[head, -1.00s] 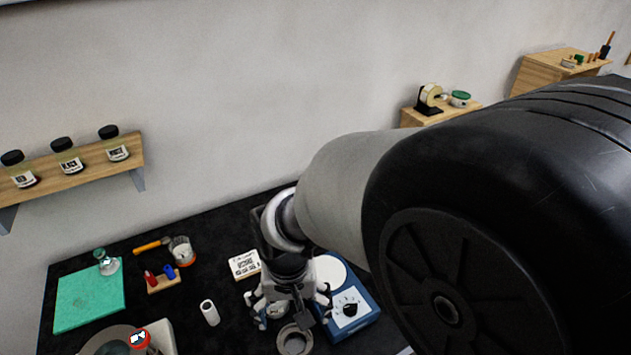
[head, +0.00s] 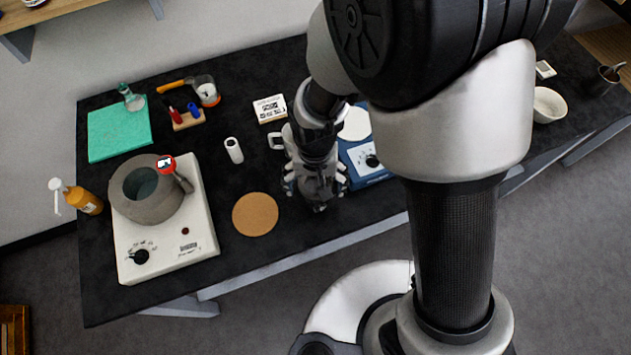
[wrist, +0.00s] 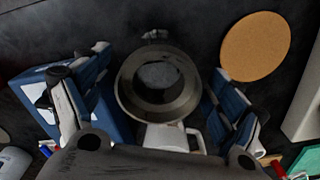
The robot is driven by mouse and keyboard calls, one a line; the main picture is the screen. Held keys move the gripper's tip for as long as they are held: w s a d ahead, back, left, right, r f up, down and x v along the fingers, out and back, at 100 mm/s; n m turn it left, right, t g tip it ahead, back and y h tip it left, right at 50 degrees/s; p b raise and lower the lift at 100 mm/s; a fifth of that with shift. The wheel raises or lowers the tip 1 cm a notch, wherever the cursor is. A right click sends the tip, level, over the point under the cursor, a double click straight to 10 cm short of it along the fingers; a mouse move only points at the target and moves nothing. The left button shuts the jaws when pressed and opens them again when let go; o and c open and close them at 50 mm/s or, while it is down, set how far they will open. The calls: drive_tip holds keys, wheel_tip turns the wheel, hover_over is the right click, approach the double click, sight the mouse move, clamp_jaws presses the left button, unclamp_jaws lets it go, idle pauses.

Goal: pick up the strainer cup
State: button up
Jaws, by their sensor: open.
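The strainer cup, a grey round cup with a wide rim and a small tab at its far side, shows in the wrist view (wrist: 178,103). It lies between the spread blue-padded fingers of my gripper (wrist: 160,98), with a gap on either side. In the head view my gripper (head: 318,188) points down over the bench beside the blue device, and it hides most or all of the cup. How high the fingertips are against the rim I cannot tell.
A white mug (head: 276,141) stands close behind my gripper; the blue device (head: 372,166) is at its right. A cork mat (head: 255,214) lies left, then a white hotplate (head: 190,235) with a grey pot (head: 150,205). The black bench (head: 290,225) is clear near its front edge.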

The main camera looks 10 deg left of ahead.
drive_tip(key=shift+f, duration=0.2)
drive_tip(key=shift+c, duration=0.3)
drive_tip(key=c, duration=0.9)
